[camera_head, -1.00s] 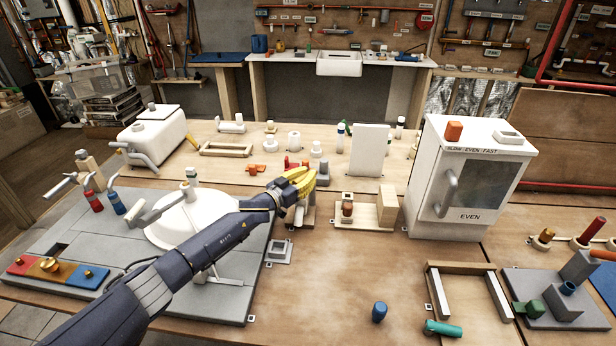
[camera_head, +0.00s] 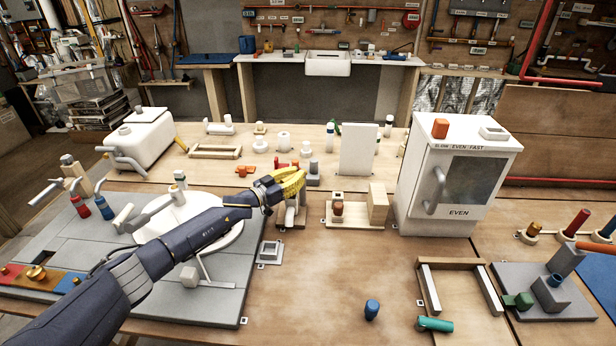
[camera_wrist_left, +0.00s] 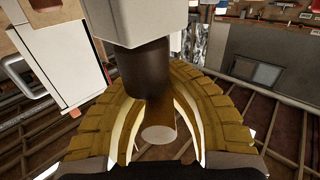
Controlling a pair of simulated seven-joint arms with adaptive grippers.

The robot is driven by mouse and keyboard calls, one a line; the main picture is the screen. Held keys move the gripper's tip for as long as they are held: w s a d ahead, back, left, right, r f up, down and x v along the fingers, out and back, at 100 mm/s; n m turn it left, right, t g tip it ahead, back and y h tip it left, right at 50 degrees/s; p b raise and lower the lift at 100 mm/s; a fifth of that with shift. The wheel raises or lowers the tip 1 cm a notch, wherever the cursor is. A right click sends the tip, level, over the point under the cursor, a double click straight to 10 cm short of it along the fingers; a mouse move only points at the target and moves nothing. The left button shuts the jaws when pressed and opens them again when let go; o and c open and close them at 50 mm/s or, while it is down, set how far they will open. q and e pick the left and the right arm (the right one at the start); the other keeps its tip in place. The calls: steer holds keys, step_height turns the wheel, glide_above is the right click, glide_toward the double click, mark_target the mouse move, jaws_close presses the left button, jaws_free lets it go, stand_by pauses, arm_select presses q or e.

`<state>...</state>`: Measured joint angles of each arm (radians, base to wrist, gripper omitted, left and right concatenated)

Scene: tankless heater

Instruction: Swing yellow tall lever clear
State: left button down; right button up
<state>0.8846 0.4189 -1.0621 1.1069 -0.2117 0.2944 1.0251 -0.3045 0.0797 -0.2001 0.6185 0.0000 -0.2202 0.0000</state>
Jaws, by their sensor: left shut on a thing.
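My left gripper (camera_head: 284,187) has yellow fingers and reaches to a small fixture on a wooden base (camera_head: 291,222) at the middle of the table. In the left wrist view its fingers (camera_wrist_left: 155,115) curve around a dark brown cylinder (camera_wrist_left: 145,72), under a pale grey block (camera_wrist_left: 140,20). The fingers close on this cylinder. They hide much of the fixture in the head view. I cannot pick out a separate yellow tall lever from the yellow fingers. My right gripper is not in view.
Right of the fixture stands a wooden base (camera_head: 355,220) with a brown cylinder and block. A white cabinet (camera_head: 455,180) is further right. A grey board with a white round basin (camera_head: 215,235) lies under my left arm. The table front of centre is mostly clear.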

arm_select(q)
steer(key=c, duration=1.2)
jaws_free()
steer(key=v, duration=1.2)
steer(key=shift+r, duration=0.1)
